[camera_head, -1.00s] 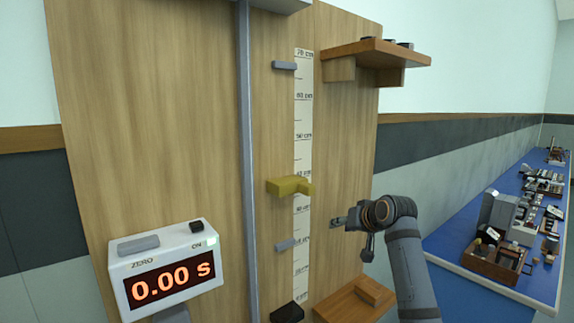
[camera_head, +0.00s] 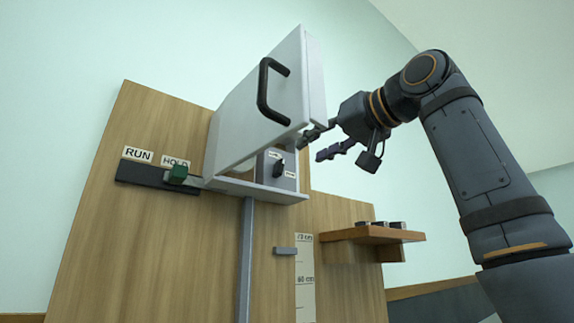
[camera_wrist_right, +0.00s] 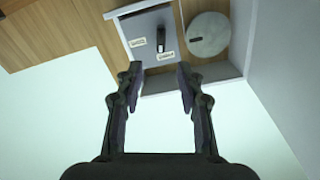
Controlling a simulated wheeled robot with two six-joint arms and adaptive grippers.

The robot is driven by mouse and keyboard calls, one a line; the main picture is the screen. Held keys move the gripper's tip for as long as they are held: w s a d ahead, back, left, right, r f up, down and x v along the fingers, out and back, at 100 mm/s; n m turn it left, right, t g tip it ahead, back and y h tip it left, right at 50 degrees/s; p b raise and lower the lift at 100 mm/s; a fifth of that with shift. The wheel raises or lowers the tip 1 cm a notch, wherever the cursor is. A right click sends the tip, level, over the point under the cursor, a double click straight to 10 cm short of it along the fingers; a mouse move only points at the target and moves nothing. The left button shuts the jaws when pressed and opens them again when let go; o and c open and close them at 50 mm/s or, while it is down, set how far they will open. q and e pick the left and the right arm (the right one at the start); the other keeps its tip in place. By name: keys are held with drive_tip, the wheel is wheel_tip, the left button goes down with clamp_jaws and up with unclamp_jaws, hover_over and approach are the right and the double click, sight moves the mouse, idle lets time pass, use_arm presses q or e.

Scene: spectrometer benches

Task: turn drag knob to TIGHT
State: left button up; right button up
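The drag knob (camera_head: 278,169) is a small black lever knob on a grey box (camera_head: 268,184) between two small white labels, whose words are too small to read. In the right wrist view the knob (camera_wrist_right: 161,40) stands nearly upright in the picture, ahead of my fingertips. My right gripper (camera_head: 314,149) is up and to the right of the knob, apart from it. In the right wrist view this gripper (camera_wrist_right: 159,72) is open and empty, the knob showing between its fingers' lines. My left gripper is not in view.
A white housing panel with a black handle (camera_head: 264,92) stands beside the gripper. A round grey disc (camera_wrist_right: 208,34) sits beside the knob box. A green slider (camera_head: 178,174) sits at the HOLD label. A wooden shelf (camera_head: 372,235) is below right.

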sight(283, 165)
drive_tip(key=p+x, duration=0.4)
drive_tip(key=x, duration=0.5)
drive_tip(key=shift+a+r, duration=0.2)
drive_tip(key=shift+a, duration=0.1)
drive_tip(key=shift+w+a+f+p, duration=0.1)
drive_tip(key=shift+w+f+p, duration=0.2)
drive_tip(key=shift+w, duration=0.25)
drive_tip(key=shift+s+r, duration=0.1)
drive_tip(key=shift+s, duration=0.15)
drive_tip(key=c, duration=0.4)
drive_tip(key=shift+w, duration=0.1)
clamp_jaws()
